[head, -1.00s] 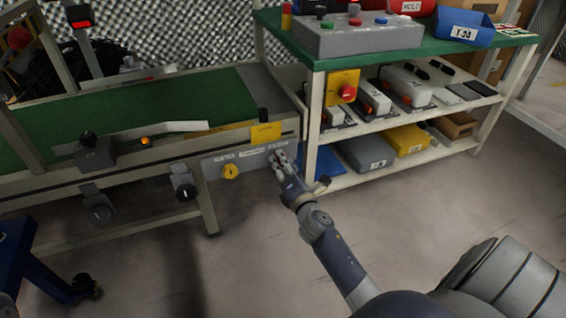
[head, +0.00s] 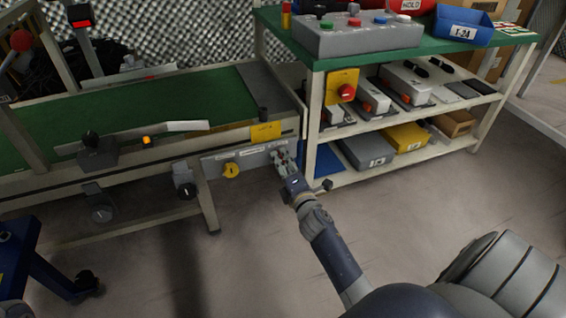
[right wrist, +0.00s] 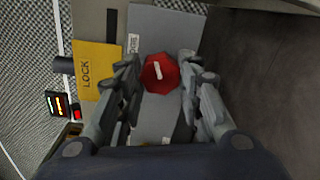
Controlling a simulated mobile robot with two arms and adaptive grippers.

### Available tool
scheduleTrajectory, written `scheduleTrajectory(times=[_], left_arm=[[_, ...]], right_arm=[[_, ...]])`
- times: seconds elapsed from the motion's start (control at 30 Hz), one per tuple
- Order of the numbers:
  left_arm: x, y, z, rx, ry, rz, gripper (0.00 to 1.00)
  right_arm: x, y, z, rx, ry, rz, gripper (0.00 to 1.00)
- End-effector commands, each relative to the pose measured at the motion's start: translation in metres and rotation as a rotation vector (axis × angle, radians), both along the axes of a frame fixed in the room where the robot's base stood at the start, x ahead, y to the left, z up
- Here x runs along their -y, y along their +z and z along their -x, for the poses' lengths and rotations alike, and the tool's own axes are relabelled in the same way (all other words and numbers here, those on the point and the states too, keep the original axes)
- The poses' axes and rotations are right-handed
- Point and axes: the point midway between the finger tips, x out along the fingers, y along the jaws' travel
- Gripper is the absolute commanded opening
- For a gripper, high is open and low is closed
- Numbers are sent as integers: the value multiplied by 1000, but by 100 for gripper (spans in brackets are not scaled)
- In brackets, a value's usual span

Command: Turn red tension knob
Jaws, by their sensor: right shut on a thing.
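The red tension knob (right wrist: 161,73) has a white bar mark on its face and sits on a grey panel (right wrist: 152,118) in the right wrist view. My right gripper (right wrist: 160,78) has one finger on each side of the knob and is shut on it. In the head view my right gripper (head: 283,160) is at the right end of the conveyor's side panel (head: 250,160) and mostly hides the knob. The white bar is slightly tilted in the right wrist view. My left gripper is not in view.
A yellow knob (head: 231,170) is left of my right gripper on the same panel. A yellow LOCK plate (right wrist: 95,68) is beside the red knob. The shelf rack (head: 313,130) stands close on the right. The floor (head: 260,255) in front is clear.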

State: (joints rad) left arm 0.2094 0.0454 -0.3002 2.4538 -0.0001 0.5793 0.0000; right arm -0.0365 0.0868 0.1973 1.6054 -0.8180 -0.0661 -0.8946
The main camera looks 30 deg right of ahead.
Motion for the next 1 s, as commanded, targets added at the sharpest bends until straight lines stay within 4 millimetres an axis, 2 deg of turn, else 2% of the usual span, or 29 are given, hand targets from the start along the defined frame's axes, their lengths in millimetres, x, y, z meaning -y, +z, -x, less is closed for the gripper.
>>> scheduleTrajectory(times=[0.17, 0.2, 0.27, 0.67, 0.83, 1.0], left_arm=[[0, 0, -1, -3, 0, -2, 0], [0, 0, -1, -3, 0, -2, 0], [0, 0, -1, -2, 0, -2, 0], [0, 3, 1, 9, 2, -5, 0], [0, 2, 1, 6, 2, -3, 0], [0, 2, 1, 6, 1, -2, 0]], right_arm=[[1, 0, 0, -2, -2, 1, 10], [1, 0, 0, -1, -3, 1, 40], [1, 0, 0, -2, -2, 1, 54], [0, -1, 3, -1, 0, 2, 54], [-5, -1, 20, -2, 0, 1, 54], [-12, 0, 52, -4, -2, -1, 54]])
